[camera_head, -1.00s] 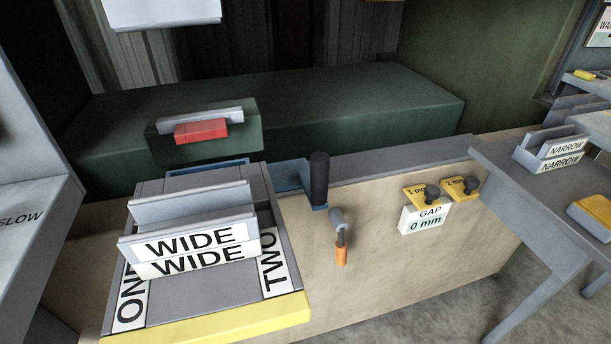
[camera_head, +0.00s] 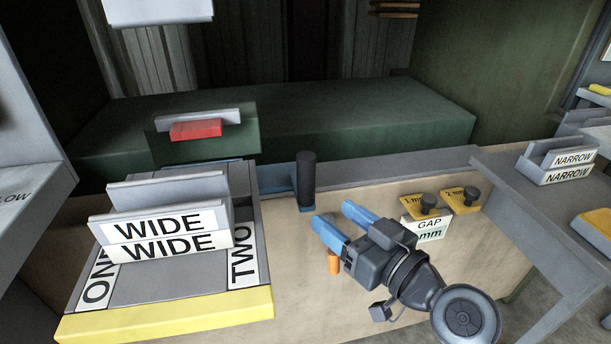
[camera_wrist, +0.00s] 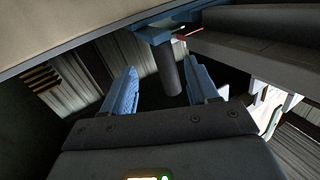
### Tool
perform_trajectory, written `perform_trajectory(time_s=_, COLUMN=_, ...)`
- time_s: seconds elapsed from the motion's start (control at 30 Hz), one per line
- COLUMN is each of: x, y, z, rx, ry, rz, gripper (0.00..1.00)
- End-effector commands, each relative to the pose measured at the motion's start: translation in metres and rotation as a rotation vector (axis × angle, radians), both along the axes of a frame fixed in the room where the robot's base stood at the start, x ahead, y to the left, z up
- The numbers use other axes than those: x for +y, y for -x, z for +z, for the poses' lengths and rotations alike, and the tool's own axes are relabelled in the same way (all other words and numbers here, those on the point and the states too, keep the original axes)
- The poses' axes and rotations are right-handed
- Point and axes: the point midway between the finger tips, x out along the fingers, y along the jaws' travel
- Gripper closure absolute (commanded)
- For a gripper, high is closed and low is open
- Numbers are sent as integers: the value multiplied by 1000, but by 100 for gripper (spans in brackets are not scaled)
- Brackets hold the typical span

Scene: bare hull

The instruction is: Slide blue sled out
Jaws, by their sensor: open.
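The blue sled (camera_head: 272,178) shows as a blue piece behind the WIDE-labelled unit. A black upright handle (camera_head: 306,178) stands at its right end. Most of the sled is hidden by the unit. My gripper (camera_head: 333,215) is open and empty, just right of and nearer than the handle, with blue fingers pointing toward it. In the wrist view, the handle (camera_wrist: 171,75) appears between the two fingers, beyond or near their tips; I cannot tell if it touches them. The sled's blue bracket (camera_wrist: 155,33) shows above it there.
The grey WIDE holder (camera_head: 170,235) stands at left on a base with a yellow front edge (camera_head: 165,315). An orange-tipped lever (camera_head: 334,263) is partly behind my gripper. Yellow gap tags (camera_head: 460,200) sit at right. A grey table (camera_head: 510,180) with a NARROW holder stands farther right.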

Motion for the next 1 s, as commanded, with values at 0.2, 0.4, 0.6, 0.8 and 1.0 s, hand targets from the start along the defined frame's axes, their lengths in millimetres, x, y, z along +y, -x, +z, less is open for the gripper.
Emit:
perform_trajectory(time_s=0.2, x=18, y=-24, z=36, rx=-81, ry=30, rz=118, gripper=41)
perform_trajectory(time_s=0.4, x=28, y=-32, z=43, rx=-94, ry=36, rz=142, gripper=41)
perform_trajectory(time_s=0.6, x=51, y=-51, z=43, rx=-92, ry=37, rz=140, gripper=41)
perform_trajectory(time_s=0.8, x=71, y=-69, z=43, rx=-92, ry=36, rz=139, gripper=41)
perform_trajectory(time_s=1.0, x=80, y=-76, z=42, rx=-92, ry=35, rz=137, gripper=41)
